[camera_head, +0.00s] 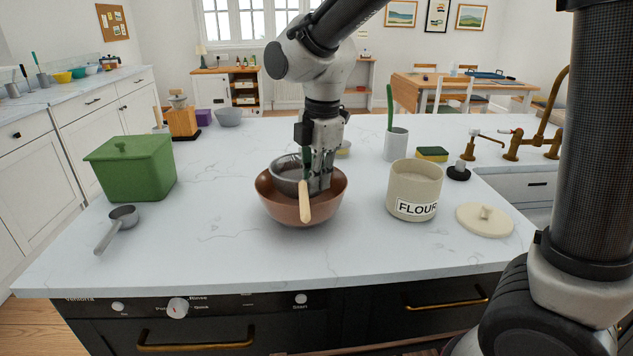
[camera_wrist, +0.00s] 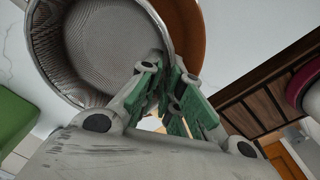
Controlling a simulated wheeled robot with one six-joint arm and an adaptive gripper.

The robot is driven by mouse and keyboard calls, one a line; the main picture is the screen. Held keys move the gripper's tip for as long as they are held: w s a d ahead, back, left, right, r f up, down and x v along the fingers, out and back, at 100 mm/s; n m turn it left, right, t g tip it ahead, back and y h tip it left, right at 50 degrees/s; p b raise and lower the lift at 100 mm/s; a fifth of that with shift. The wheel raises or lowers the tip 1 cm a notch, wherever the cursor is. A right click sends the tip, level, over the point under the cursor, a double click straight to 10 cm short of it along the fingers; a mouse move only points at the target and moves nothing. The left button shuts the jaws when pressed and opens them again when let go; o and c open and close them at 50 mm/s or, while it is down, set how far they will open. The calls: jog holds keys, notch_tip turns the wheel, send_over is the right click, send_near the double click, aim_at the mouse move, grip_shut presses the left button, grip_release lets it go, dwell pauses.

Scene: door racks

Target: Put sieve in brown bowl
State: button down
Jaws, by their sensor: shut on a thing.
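The sieve (camera_head: 284,172) has a grey mesh basket and a pale wooden handle (camera_head: 304,202). Its basket is inside the brown bowl (camera_head: 290,212), which stands on the white counter, and its handle sticks out over the near rim. My gripper (camera_head: 319,186) points down into the right part of the bowl and is shut on the sieve's rim. In the wrist view the sieve's basket (camera_wrist: 112,45) lies beside the green finger pads of my gripper (camera_wrist: 172,105), with the brown bowl (camera_wrist: 188,28) behind it. Whether the sieve touches the bowl's bottom is hidden.
A flour canister (camera_head: 402,192) and its lid (camera_head: 484,219) stand to the right. A green box (camera_head: 130,168) and a grey measuring cup (camera_head: 122,218) are to the left. A white utensil holder (camera_head: 396,145) stands behind. The counter in front of the bowl is clear.

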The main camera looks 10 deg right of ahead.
jog(key=shift+f, duration=0.55)
jog(key=shift+f, duration=0.45)
jog(key=c, duration=1.6)
grip_release()
